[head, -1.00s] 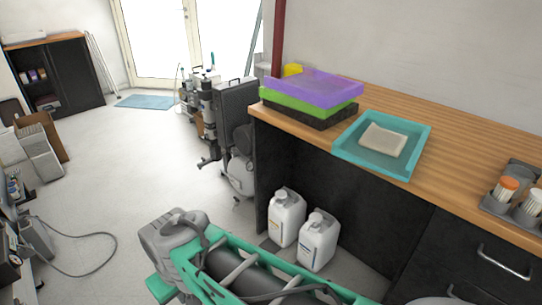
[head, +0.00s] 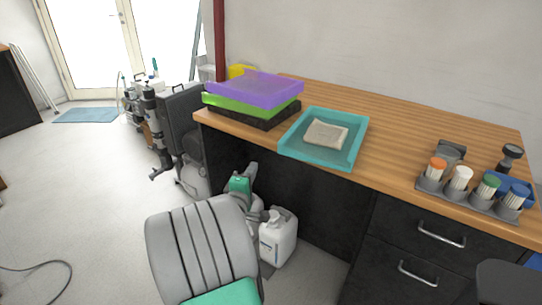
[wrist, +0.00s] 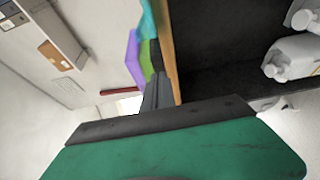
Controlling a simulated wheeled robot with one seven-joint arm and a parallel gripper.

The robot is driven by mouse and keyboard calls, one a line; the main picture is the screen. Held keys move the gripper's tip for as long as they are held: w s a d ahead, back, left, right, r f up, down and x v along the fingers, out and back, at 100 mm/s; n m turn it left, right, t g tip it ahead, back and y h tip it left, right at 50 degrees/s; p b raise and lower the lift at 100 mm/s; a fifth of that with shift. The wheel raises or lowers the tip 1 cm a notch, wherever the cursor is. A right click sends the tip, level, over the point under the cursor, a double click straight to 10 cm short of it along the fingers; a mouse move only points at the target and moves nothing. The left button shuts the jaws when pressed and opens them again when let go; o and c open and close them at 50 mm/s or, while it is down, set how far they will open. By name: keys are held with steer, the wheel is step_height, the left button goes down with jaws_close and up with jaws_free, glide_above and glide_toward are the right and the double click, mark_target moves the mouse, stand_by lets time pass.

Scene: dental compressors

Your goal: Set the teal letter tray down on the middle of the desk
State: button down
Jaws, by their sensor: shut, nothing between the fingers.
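The teal letter tray (head: 295,152) lies flat near the front edge of the wooden desk (head: 400,130), left of the desk's middle. A pale stack of paper or a pad (head: 326,133) lies in it. A bit of the tray also shows at the top of the wrist view (wrist: 147,20). My gripper (wrist: 157,82) is shut and empty, below desk-top level in front of the dark desk front. It is apart from the tray. In the head view I cannot make out its fingertips clearly.
Purple (head: 262,88) and green (head: 235,104) trays sit stacked on a black one (head: 265,120), close left of the teal tray. A grey holder (head: 465,203) with several coloured-capped containers stands at the desk's right. Desk between is bare. A white jug (head: 279,238) stands on the floor below.

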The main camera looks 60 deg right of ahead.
steer(key=s+d, duration=0.2)
steer(key=d, duration=0.7)
steer(key=shift+d+p, duration=0.2)
steer(key=shift+p, duration=0.1)
steer(key=shift+w, duration=0.1)
